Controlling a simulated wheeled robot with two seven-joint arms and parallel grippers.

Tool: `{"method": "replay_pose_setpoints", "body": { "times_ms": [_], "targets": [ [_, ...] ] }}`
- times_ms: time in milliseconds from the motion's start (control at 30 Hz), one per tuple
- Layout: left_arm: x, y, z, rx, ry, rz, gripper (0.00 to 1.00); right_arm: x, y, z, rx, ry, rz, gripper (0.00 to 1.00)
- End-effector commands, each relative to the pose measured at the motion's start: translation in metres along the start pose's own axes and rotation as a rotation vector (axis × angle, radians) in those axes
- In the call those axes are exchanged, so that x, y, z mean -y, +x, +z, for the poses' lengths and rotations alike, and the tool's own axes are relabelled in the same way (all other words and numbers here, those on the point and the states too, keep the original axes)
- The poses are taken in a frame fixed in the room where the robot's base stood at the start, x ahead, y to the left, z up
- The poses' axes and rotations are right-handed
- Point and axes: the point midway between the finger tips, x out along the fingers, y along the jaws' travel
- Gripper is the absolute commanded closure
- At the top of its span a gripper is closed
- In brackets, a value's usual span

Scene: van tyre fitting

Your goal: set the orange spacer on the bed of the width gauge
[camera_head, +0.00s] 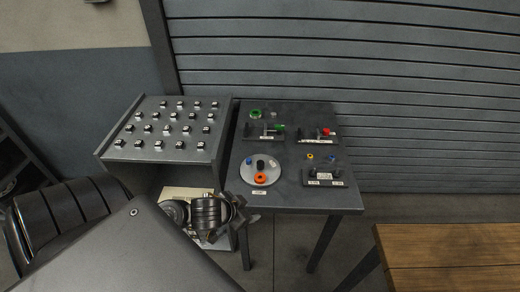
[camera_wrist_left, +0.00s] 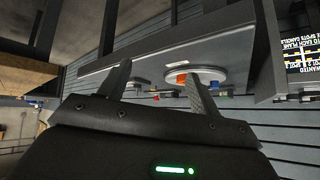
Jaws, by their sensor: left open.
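The orange spacer (camera_head: 261,179), a ring, lies on the front part of a round white plate (camera_head: 247,179) on the dark table. In the left wrist view, the spacer shows as a small orange shape (camera_wrist_left: 182,78) by the plate. Small dark fixtures with white labels stand on the table: one at the front right (camera_head: 322,175), one with a green part (camera_head: 264,133) and one with a red part (camera_head: 317,137). The labels are too small to read, so I cannot tell which is the width gauge. My left gripper (camera_head: 238,208) is open and empty, beside the table's front left edge.
A grey stand (camera_head: 150,148) with rows of small blocks adjoins the table's left side. A green ring (camera_head: 256,113) and small blue and yellow pieces lie on the table. A wooden bench (camera_head: 450,255) stands at the front right. A ribbed shutter (camera_head: 420,90) closes the back.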

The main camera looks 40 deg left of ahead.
Motion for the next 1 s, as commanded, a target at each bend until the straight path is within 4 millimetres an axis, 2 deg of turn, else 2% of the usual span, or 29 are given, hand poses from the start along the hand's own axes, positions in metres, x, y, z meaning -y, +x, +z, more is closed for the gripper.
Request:
{"method": "replay_pose_setpoints", "body": {
  "times_ms": [300,500,767,1000],
  "targets": [
    [0.064,0.004,-0.05,-0.083,-0.001,0.077,0.37,0.003,0.0,-0.001,0.0,0.002,-0.003,0.64],
    [0.094,-0.002,-0.065,-0.061,-0.035,0.114,0.37,0.003,0.0,-0.001,-0.001,0.002,-0.003,0.64],
    [0.1,-0.001,-0.068,-0.052,-0.052,0.122,0.37,0.003,0.0,-0.002,-0.002,0.002,-0.003,0.64],
    [0.096,0.032,-0.071,-0.055,-0.056,0.122,0.37,0.002,-0.002,-0.003,-0.003,0.002,-0.002,0.64]
  ]
}}
